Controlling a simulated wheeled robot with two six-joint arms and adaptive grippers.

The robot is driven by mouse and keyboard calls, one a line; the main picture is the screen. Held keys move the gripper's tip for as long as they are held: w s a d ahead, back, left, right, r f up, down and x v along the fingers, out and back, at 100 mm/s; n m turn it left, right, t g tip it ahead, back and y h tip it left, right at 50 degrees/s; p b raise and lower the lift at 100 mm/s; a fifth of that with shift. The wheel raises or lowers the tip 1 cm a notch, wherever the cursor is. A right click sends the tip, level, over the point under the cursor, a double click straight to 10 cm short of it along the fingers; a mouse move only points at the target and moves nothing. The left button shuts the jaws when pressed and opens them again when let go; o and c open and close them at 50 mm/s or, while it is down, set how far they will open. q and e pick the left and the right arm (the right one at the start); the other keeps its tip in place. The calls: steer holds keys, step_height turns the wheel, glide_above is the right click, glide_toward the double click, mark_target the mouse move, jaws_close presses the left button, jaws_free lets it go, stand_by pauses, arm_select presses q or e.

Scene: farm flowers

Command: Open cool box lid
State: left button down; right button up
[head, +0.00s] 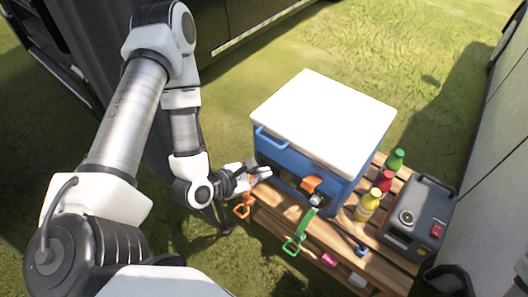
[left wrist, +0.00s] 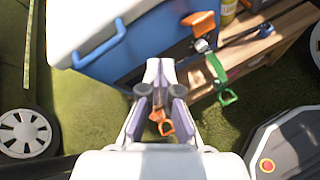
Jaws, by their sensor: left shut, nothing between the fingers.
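The cool box has a blue body (head: 288,163) and a flat white lid (head: 325,120), which lies shut on top. It stands on a wooden slatted table. A blue handle (head: 272,141) is on its front left side; it also shows in the left wrist view (left wrist: 100,47). My left gripper (head: 266,172) is shut and empty, just in front of the box's lower left corner and below the handle. In the left wrist view its fingertips (left wrist: 160,68) point at the blue front wall; whether they touch it I cannot tell. My right gripper is not in view.
On the wooden table (head: 345,236), red, green and yellow bottles (head: 368,204) stand right of the box, beside a dark grey device (head: 418,215). Orange (head: 243,208) and green-handled (head: 298,238) tools hang at the front edge. Grass behind the box is free.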

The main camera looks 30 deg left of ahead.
arm_select(q)
steer(key=w+a+f+n+t+y+b, duration=0.2)
steer(key=a+f+n+t+b, duration=0.45)
steer(key=b, duration=0.65)
steer(key=n+g+b, duration=0.1)
steer(key=g+b, duration=0.1)
steer(key=b, duration=0.1)
glide_toward(275, 139)
steer(key=shift+y, duration=0.3)
steer(key=w, duration=0.2)
steer(key=w+f, duration=0.1)
steer(key=w, duration=0.1)
steer(key=shift+w+d+f, duration=0.1)
steer(key=shift+w+d, duration=0.05)
steer(key=shift+w, duration=0.05)
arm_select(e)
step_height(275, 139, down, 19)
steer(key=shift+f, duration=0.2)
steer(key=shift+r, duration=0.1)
